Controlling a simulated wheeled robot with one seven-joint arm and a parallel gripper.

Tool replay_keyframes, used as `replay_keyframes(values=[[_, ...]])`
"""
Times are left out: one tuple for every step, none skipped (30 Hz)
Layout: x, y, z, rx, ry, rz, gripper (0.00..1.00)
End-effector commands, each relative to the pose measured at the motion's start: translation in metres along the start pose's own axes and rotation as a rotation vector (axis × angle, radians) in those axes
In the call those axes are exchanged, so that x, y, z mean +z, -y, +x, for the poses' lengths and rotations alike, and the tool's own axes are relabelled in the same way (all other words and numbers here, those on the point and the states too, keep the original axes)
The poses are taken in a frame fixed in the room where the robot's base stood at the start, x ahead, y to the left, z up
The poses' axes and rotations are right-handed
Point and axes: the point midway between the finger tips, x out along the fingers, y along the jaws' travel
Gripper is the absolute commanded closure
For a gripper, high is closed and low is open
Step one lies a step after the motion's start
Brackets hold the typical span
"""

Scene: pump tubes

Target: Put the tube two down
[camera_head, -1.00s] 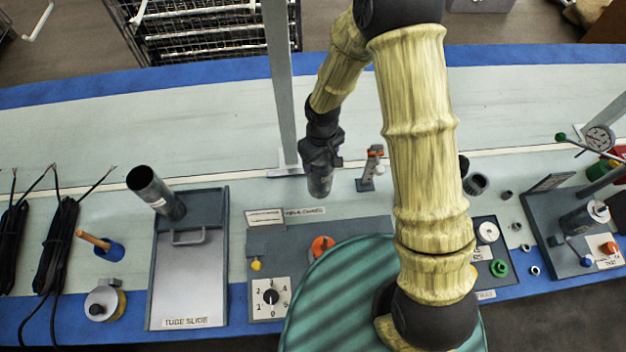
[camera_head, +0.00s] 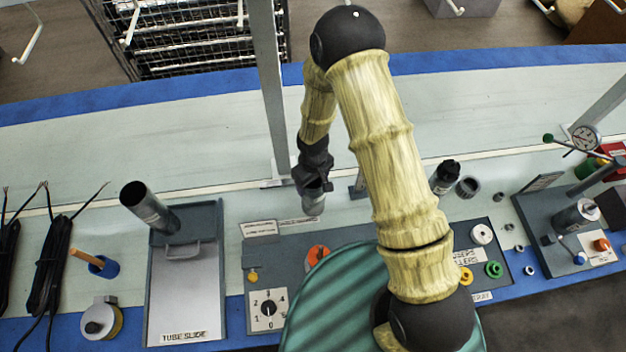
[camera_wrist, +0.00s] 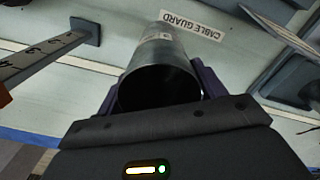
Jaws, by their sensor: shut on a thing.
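My gripper (camera_head: 313,184) is shut on a grey metal tube (camera_head: 314,204), which hangs below it over the pale bench behind the panel with the dial. In the wrist view the tube (camera_wrist: 160,78) sits between the purple fingers (camera_wrist: 158,90), with its dark open end facing the camera. I cannot tell whether its lower end touches the bench. A number on this tube is not readable. Another grey tube (camera_head: 150,206) leans at the back of the tray marked TUBE SLIDE (camera_head: 184,292).
A grey upright post (camera_head: 270,95) stands close behind my gripper. The dial panel (camera_head: 267,308) is in front. A fixture with a gauge (camera_head: 585,138) stands at the right. A CABLE GUARD label (camera_wrist: 191,26) lies beyond the tube. The back of the bench is largely clear.

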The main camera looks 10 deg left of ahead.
Motion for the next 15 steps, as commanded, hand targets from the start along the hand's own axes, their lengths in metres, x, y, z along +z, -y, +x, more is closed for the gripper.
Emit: replay_keyframes(values=[[-0.0007,-0.0003,-0.0009,0.001,-0.002,0.0,0.64],[-0.0007,-0.0003,-0.0009,0.001,-0.002,0.0,0.64],[-0.0006,-0.0003,-0.0009,0.001,-0.002,0.0,0.64],[-0.0006,-0.0002,-0.0009,0.0,-0.002,0.0,0.64],[-0.0006,-0.0003,-0.0009,0.0,-0.002,0.0,0.64],[-0.0006,-0.0003,-0.0002,0.0,-0.002,0.0,0.64],[-0.0005,-0.0003,0.0009,0.0,-0.002,0.0,0.64],[-0.0005,-0.0002,0.0019,0.0,-0.002,0.0,0.64],[-0.0005,-0.0003,0.003,0.0,-0.002,0.0,0.64],[-0.0003,-0.0002,0.0026,0.0,-0.001,0.0,0.27],[-0.0002,-0.0002,0.0021,0.0,-0.001,0.0,0.21],[-0.0002,-0.0002,0.0021,0.0,-0.001,0.0,0.13],[-0.0002,-0.0002,0.0021,0.0,-0.001,0.0,0.09],[-0.0002,-0.0002,0.002,0.0,-0.001,0.0,0.09],[-0.0002,-0.0002,0.002,0.0,-0.001,0.0,0.09]])
